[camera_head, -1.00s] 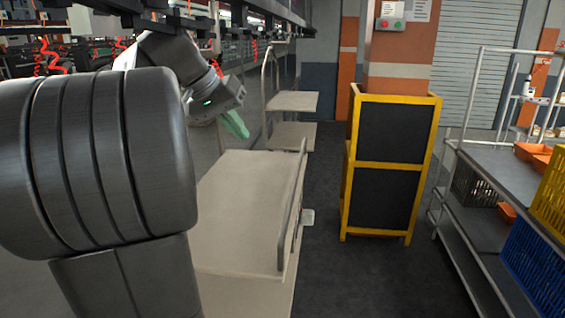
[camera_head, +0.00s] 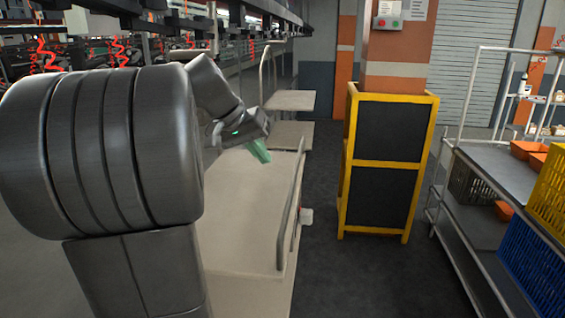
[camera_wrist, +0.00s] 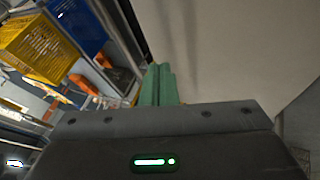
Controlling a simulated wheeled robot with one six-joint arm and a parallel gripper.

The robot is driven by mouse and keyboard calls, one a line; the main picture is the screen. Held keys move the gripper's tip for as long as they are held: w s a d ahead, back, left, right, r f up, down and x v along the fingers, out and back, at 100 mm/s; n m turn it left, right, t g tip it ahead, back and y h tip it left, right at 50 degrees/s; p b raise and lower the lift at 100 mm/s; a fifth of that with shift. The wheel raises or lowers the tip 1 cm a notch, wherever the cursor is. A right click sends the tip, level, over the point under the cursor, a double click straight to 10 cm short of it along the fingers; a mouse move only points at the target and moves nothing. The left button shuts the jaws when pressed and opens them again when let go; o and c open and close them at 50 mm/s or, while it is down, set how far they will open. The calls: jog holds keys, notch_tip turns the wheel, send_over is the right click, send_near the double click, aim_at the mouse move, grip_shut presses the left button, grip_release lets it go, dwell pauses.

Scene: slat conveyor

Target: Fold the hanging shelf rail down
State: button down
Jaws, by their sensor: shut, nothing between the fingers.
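My gripper (camera_head: 259,152) has green fingers and hangs above the far part of a beige cart top (camera_head: 250,225). The fingers are closed together with nothing between them; they also show in the wrist view (camera_wrist: 158,85). A grey tubular rail (camera_head: 285,225) runs along the right edge of the cart top, standing above it. It is the only rail close to my gripper; I cannot tell for sure that it is the hanging shelf rail. The gripper is left of the rail's far end and looks apart from it. My arm hides the cart's left side.
A yellow-framed black panel stand (camera_head: 387,165) is right of the cart, with dark floor (camera_head: 330,270) between. A metal table (camera_head: 500,170) with yellow and blue crates is at the far right. Another shelf cart (camera_head: 290,101) stands behind. Overhead conveyor structure crosses the upper left.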

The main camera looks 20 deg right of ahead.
aim_at(295, 182)
jog(key=shift+x, duration=1.1)
jog(key=s+d, duration=0.1)
jog(key=d+p, duration=0.1)
jog(key=shift+s+d+f, duration=0.2)
jog(key=shift+s+d, duration=0.15)
jog(key=shift+s, duration=0.05)
jog(key=shift+s+d+f, duration=0.15)
jog(key=shift+d, duration=0.15)
